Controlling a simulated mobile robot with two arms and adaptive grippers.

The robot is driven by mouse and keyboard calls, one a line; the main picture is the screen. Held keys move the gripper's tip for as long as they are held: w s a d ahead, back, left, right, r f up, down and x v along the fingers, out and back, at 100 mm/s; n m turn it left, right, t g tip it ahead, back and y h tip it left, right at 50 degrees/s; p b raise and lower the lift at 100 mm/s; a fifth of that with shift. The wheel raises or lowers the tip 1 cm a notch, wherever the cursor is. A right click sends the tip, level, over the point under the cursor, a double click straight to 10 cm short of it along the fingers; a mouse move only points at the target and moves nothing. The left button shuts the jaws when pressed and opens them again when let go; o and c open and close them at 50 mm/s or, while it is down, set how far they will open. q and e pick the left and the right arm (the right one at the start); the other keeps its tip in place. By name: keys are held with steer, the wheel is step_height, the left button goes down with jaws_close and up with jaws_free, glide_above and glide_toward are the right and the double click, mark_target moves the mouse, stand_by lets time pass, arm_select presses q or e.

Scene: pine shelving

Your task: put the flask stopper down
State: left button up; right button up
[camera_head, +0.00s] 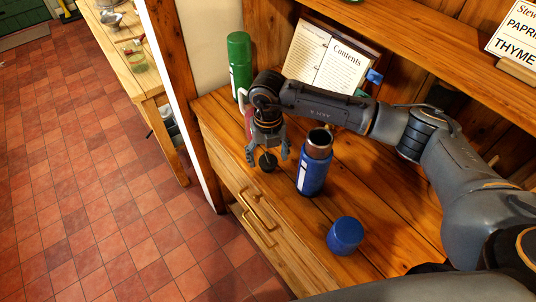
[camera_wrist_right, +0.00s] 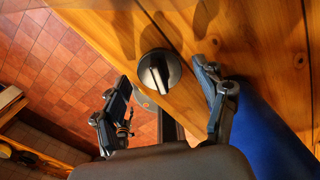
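The flask stopper (camera_head: 267,162), a round black cap with a raised grip bar, appears to rest on the wooden shelf close to its front edge. It also shows in the right wrist view (camera_wrist_right: 158,71), with wood around it. My right gripper (camera_head: 268,152) is above it with its fingers spread. In the right wrist view the fingers (camera_wrist_right: 163,88) stand apart on either side, with gaps between them and the stopper. The blue flask (camera_head: 312,173) stands upright just right of the gripper, its steel neck open. My left gripper is not in view.
A blue cup (camera_head: 345,235) stands on the shelf at the front right. A green flask (camera_head: 239,62) and an open book (camera_head: 330,57) stand behind. The upper shelf (camera_head: 430,40) overhangs the back. The shelf between flask and cup is clear.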

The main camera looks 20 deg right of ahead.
mark_target(268, 156)
steer(key=shift+r, duration=0.1)
steer(key=shift+r, duration=0.2)
step_height(268, 156, up, 12)
steer(key=b, duration=0.3)
